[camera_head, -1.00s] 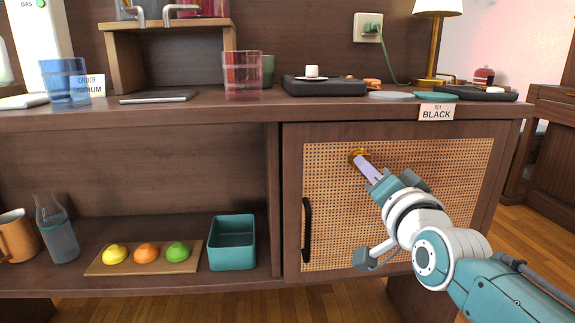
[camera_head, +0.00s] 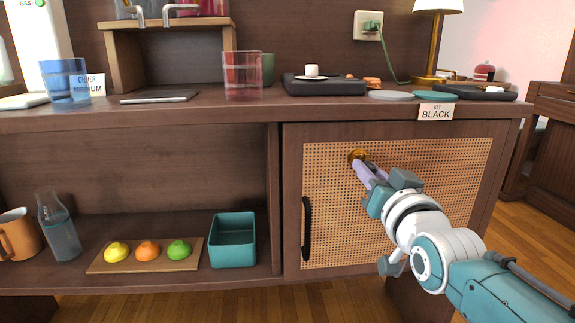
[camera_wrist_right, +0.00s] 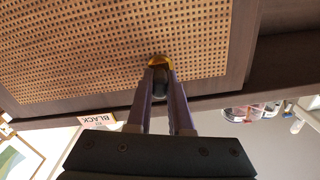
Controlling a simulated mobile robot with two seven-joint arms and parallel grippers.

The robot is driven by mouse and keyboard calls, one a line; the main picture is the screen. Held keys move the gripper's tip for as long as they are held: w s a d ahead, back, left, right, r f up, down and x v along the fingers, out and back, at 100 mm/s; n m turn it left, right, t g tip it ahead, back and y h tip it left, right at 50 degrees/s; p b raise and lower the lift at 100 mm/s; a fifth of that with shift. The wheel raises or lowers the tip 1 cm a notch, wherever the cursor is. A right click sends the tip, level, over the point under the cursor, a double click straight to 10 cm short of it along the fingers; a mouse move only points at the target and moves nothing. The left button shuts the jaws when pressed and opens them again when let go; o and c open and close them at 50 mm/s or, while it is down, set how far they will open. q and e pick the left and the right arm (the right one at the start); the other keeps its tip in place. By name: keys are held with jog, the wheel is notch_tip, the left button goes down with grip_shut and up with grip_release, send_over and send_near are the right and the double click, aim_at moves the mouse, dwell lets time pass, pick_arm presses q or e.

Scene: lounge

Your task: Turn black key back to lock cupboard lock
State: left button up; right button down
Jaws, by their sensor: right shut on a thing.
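The cupboard door (camera_head: 455,165) with woven cane is closed, with a brass lock (camera_head: 357,155) near its upper left. My right gripper (camera_head: 358,166) is at the lock, its pale fingers reaching up to it from the lower right. In the right wrist view, the gripper (camera_wrist_right: 160,82) is shut on the black key (camera_wrist_right: 161,88), a small dark piece between the fingertips, right at the brass lock (camera_wrist_right: 158,61). The fingers hide most of the key in the head view. How far the key is turned cannot be told. My left gripper is not in view.
A label reading BLACK (camera_head: 436,112) is on the counter's front edge above the door. A black vertical handle (camera_head: 307,230) is at the door's left.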

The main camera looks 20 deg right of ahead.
jog(key=shift+s+f, duration=0.1)
jog(key=shift+f, duration=0.35)
jog(key=n, duration=0.2)
jog(key=shift+n, duration=0.4)
jog(key=c, duration=0.9)
grip_release()
jog(key=shift+d+r+n, duration=0.1)
jog(key=shift+r+n, duration=0.05)
jog(key=shift+n, duration=0.15)
jog(key=shift+o, duration=0.8)
jog(key=shift+r, duration=0.1)
jog(key=o, duration=0.4)
jog(key=shift+r, duration=0.1)
